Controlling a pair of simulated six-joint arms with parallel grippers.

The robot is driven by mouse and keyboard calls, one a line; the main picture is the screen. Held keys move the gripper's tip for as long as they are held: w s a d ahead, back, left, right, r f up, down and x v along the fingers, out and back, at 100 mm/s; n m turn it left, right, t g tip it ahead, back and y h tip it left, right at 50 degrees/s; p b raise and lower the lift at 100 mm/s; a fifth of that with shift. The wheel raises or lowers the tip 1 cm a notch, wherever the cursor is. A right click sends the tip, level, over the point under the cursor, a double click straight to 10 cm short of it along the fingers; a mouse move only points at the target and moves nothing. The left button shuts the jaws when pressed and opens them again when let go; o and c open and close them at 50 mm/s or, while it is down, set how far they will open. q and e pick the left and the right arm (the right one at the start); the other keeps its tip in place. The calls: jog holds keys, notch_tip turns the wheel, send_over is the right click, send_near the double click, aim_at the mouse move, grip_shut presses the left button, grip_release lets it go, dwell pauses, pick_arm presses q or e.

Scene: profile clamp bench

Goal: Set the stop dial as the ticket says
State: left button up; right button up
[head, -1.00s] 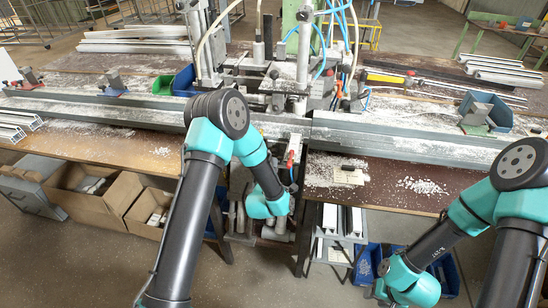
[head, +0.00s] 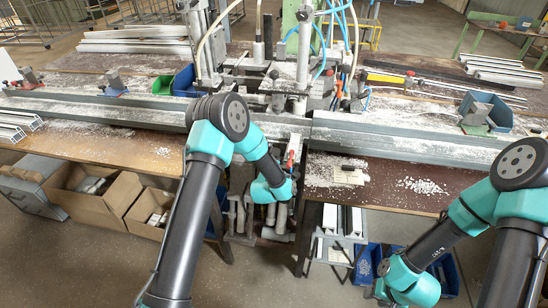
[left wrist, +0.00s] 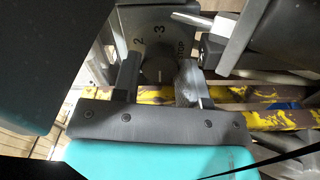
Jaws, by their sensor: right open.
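In the left wrist view a dark round stop dial (left wrist: 158,68) sits on a dark plate with the marks 2, 3 and STOP. A pale line shows on the dial's lower part. My left gripper (left wrist: 158,82) has one finger on each side of the dial; I cannot tell whether they touch it. In the head view my left wrist hides the dial and the left gripper. My right gripper (head: 372,291) shows only in part at the bottom, below the bench and away from the dial. A small cream card (head: 348,176) lies on the bench; its writing is too small to read.
Long metal rails (head: 405,146) run along the bench. Blue bins (head: 488,112) and clamps stand on it. A red lever (head: 290,160) is close to my left wrist. Cardboard boxes (head: 93,203) stand below at the left.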

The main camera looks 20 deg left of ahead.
pick_arm(q)
jog(key=shift+c, duration=1)
jog(key=shift+m, duration=0.4)
jog(key=m, duration=2.3)
jog(key=o, duration=0.6)
